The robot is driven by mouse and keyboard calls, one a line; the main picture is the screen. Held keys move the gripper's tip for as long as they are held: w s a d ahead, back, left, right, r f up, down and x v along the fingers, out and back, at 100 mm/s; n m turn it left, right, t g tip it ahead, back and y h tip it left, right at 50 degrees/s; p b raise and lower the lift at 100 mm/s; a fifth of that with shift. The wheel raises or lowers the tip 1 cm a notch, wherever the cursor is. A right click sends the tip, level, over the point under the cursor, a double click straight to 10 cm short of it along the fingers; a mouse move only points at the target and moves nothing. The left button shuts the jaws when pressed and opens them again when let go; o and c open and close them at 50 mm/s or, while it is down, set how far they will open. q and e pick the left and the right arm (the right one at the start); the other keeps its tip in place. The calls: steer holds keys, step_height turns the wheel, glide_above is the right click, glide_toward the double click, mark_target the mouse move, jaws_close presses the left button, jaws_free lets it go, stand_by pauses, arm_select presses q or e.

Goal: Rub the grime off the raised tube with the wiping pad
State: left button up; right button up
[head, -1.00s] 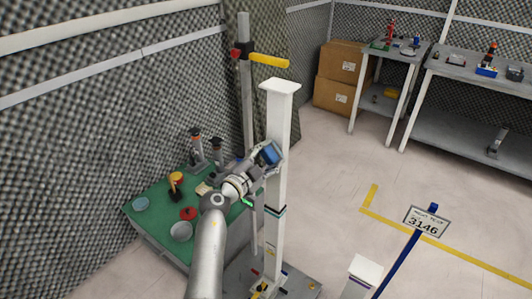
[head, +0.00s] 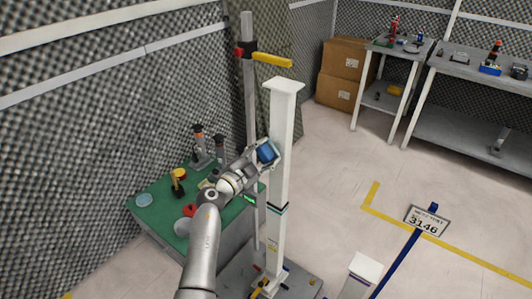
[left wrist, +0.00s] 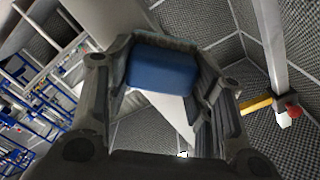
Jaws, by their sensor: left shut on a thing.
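The raised tube (head: 281,140) is a white upright square post with a flared top cap, in the middle of the head view. My left gripper (head: 262,153) is shut on the blue wiping pad (head: 267,152), at the tube's left side in the upper half. In the left wrist view the pad (left wrist: 163,70) sits between the fingers, with the white tube (left wrist: 112,22) passing behind it. I cannot tell whether pad and tube touch. A dark band (head: 277,208) crosses the tube lower down; I cannot make out grime. My right gripper is out of view.
A grey pole (head: 247,85) with a yellow-handled clamp (head: 271,60) stands close behind the tube. A green-topped bench (head: 158,216) with small items is at the left.

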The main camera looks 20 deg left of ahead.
arm_select(q)
steer(key=p+v, duration=0.1)
steer(key=v, duration=0.1)
steer(key=p+v, duration=0.1)
steer(key=shift+s+a+r+p, duration=0.15)
steer(key=shift+s+r+p, duration=0.1)
steer(key=shift+s+p, duration=0.1)
steer(key=shift+s+a+f+p, duration=0.1)
steer(key=shift+s+p, duration=0.1)
steer(key=shift+s, duration=0.1)
steer(key=shift+s+a+p, duration=0.15)
steer(key=shift+s+p, duration=0.05)
steer(key=shift+s, duration=0.35)
steer(key=p+v, duration=0.2)
steer(key=v, duration=0.1)
steer(key=shift+f, duration=0.1)
